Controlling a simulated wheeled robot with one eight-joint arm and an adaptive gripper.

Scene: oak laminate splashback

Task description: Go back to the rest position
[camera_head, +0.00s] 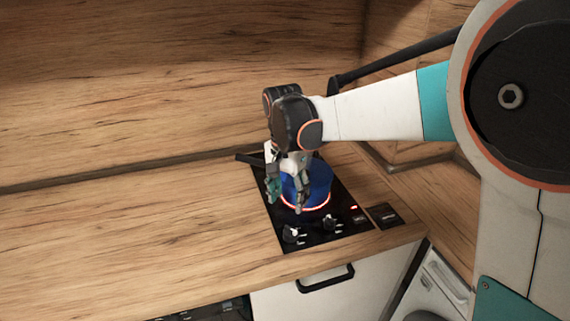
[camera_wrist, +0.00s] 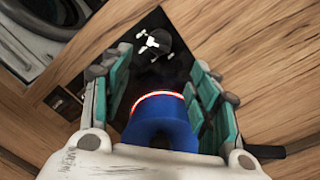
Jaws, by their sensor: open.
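My gripper (camera_head: 286,188) is over the black cooktop, pointing down, with its fingers apart. In the wrist view my gripper (camera_wrist: 158,92) shows a teal-padded finger on each side. A blue pot (camera_head: 318,183) stands on the cooktop, over a glowing red ring. In the wrist view the blue pot (camera_wrist: 160,132) lies low between the fingers, with the red ring along its edge. Whether the fingers touch the pot cannot be told. My arm reaches in from the right in the head view.
The wooden counter (camera_head: 130,245) to the left is clear. A wooden splashback (camera_head: 150,90) rises behind. A white appliance (camera_head: 440,285) stands at lower right.

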